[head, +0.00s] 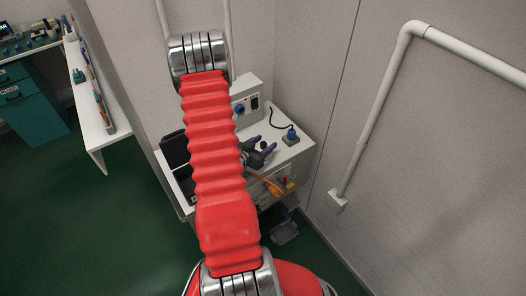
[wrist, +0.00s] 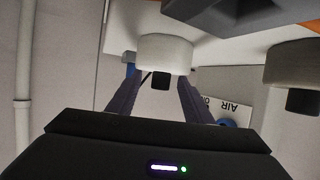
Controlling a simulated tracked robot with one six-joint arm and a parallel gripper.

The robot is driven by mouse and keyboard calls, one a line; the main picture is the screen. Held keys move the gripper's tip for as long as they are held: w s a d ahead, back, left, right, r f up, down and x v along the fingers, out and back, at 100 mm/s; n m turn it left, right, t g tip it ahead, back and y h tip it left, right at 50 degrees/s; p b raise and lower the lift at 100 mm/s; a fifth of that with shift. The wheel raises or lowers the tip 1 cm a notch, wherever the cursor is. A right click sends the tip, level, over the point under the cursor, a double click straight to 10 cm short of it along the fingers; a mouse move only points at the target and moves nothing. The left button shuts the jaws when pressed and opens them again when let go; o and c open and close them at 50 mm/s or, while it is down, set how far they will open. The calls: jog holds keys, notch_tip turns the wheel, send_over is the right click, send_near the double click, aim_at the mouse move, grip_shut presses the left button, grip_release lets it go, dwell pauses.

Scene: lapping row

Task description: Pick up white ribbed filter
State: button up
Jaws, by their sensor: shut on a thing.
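In the wrist view, the two dark purple fingers of my gripper (wrist: 158,92) reach up to a white, short round body with a black stub below it, which I take to be the white ribbed filter (wrist: 166,50). The fingers are closed on it from both sides. Its ribs cannot be made out at this size. In the head view, my gripper (head: 264,153) shows as dark fingers over the white cabinet top, partly behind my red arm. The filter cannot be made out there.
The white cabinet (head: 298,146) carries a grey box (head: 246,98) and a blue knob (head: 291,136). A white pipe (head: 376,118) runs along the right wall. Green floor (head: 110,215) lies open at left.

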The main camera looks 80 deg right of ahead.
aim_at(264, 143)
jog(key=shift+a+f, duration=0.2)
jog(key=shift+f, duration=0.05)
jog(key=shift+r, duration=0.3)
grip_shut()
notch_tip(264, 143, up, 10)
jog(key=shift+d+f, duration=0.15)
